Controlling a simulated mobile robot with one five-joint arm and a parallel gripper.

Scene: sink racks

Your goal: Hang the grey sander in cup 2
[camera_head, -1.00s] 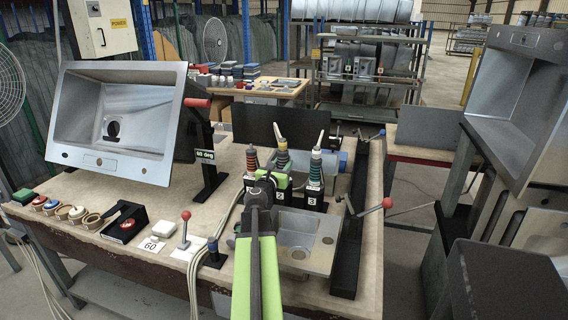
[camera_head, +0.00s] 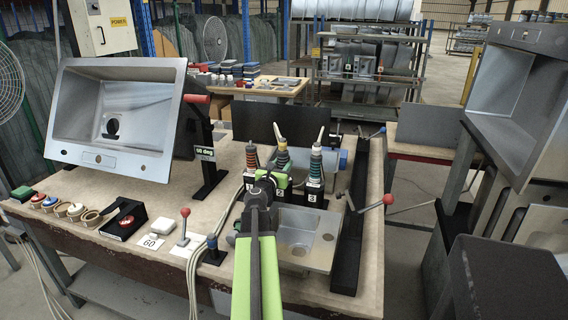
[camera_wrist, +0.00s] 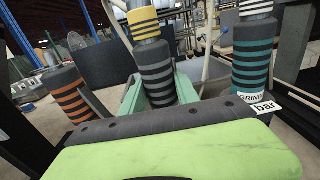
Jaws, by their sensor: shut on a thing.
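The grey sander (camera_wrist: 157,72), a dark grey ribbed grip with a yellow-striped top, stands roughly upright in the middle of the wrist view. In the head view the sander (camera_head: 283,158) is between two other tools, at the middle of the rack. My gripper (camera_head: 278,180) is shut on its lower grip; its pale green fingers lie on both sides of the sander in the wrist view (camera_wrist: 160,96). Cup 2 is at this middle place, mostly hidden behind my gripper. The sander's lower end is hidden, so I cannot tell how it sits in the cup.
An orange-ringed tool (camera_head: 251,156) stands close on the left and a teal-ringed tool (camera_head: 315,165) close on the right, above the label 3. A small sink (camera_head: 297,238) lies in front.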

